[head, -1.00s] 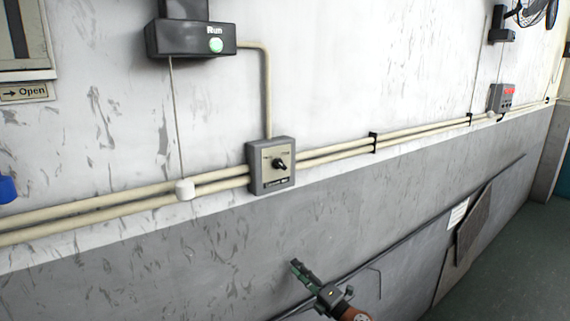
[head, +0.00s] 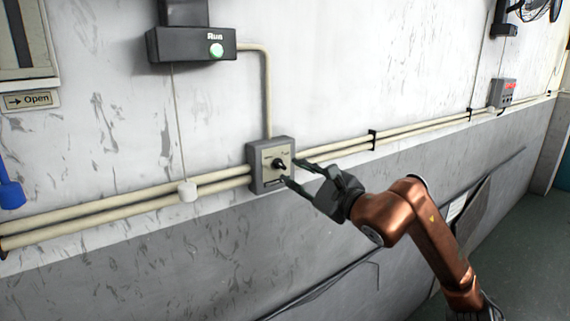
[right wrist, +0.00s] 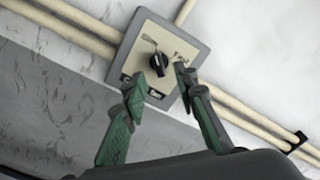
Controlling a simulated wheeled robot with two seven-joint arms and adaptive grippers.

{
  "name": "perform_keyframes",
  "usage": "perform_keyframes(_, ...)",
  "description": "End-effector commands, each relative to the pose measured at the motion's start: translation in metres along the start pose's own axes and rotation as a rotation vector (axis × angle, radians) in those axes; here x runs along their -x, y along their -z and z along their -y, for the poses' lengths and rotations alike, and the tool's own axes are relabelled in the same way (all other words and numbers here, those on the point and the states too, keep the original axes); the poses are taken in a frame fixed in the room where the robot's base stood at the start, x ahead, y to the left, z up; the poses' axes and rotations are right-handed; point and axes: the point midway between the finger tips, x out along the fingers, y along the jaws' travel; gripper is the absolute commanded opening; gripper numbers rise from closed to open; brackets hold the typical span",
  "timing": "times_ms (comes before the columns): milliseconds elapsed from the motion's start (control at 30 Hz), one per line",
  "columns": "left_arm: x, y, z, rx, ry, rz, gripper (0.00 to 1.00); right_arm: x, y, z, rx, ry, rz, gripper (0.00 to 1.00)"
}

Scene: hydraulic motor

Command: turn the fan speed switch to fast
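A grey square switch box (head: 257,170) with a pale face and a black rotary knob (head: 280,165) is mounted on the wall. Its small lettering is too blurred to read. My right gripper (head: 293,173) is open, with its fingertips close in front of the right side of the box. In the right wrist view, the knob (right wrist: 158,64) shows between and just beyond the two green fingers (right wrist: 158,80). I cannot see contact with the knob, and nothing is held. My left gripper is not in view.
A black box marked "Run" with a green button (head: 216,50) is above left. Pale pipes (head: 220,182) run along the wall on both sides of the switch box. A white pull-cord end (head: 187,191) hangs at left. A smaller grey box (head: 502,93) is far right.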

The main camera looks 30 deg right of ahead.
Motion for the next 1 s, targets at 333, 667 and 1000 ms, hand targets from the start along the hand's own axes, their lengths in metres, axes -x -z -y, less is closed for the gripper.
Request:
perform_keyframes(333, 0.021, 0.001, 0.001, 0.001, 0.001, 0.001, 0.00, -0.044, -0.002, 0.001, -0.004, -0.002, 0.003, 0.27)
perform_keyframes(667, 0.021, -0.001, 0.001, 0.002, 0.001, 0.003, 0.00, -0.048, -0.001, -0.001, -0.003, -0.002, 0.002, 0.27)
perform_keyframes(1000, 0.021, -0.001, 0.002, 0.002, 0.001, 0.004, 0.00, -0.047, -0.001, -0.001, -0.003, -0.003, 0.002, 0.03)
